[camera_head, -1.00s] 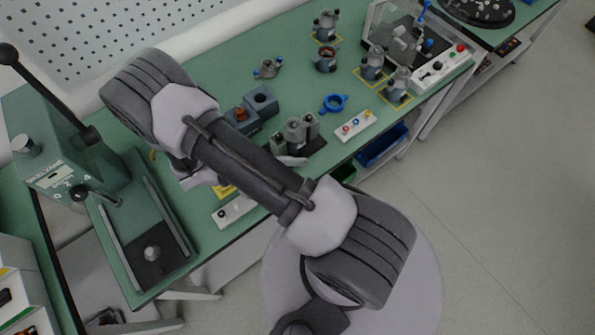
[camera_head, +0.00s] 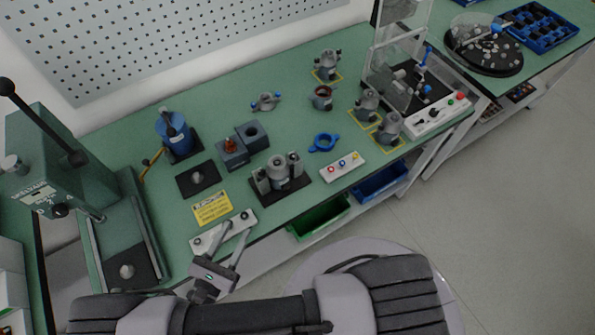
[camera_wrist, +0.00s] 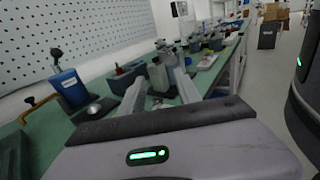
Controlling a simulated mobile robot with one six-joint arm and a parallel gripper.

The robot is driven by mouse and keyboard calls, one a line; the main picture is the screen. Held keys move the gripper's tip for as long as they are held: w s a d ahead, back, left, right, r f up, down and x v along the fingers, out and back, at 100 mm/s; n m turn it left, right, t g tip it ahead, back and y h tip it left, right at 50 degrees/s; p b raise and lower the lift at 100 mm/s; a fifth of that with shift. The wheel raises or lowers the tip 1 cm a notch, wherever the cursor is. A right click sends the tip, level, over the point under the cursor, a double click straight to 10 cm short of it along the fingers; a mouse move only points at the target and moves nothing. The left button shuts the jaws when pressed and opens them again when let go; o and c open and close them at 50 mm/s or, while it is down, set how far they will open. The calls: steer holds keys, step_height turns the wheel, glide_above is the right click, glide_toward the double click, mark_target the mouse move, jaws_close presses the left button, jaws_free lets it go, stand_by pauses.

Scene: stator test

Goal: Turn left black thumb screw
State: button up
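A grey stator fixture (camera_head: 279,178) with upright posts stands on a black base near the bench's front edge, and it also shows in the wrist view (camera_wrist: 160,76). I cannot make out a black thumb screw on it for certain; dark details on its posts are too small to tell. My gripper (camera_head: 238,227) is at the front edge of the bench, left of and in front of the fixture, apart from it. In the wrist view its two fingers (camera_wrist: 158,88) are spread, with nothing held between them.
A white button strip (camera_head: 222,232) lies near the fingers, with a yellow sign (camera_head: 212,208) behind it. A blue cylinder (camera_head: 175,133) and a green press (camera_head: 65,165) stand left. Blue-grey blocks (camera_head: 244,146), a blue ring (camera_head: 323,142) and a clear enclosure (camera_head: 397,70) are around the fixture.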

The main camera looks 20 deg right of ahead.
mark_target(260, 175)
steer(key=x, duration=1.1)
steer(key=w+a+x, duration=0.1)
steer(key=x, duration=0.4)
steer(key=shift+w+d+f+b, duration=0.1)
steer(key=shift+w+f+b, duration=0.1)
steer(key=shift+b, duration=0.15)
jaws_close()
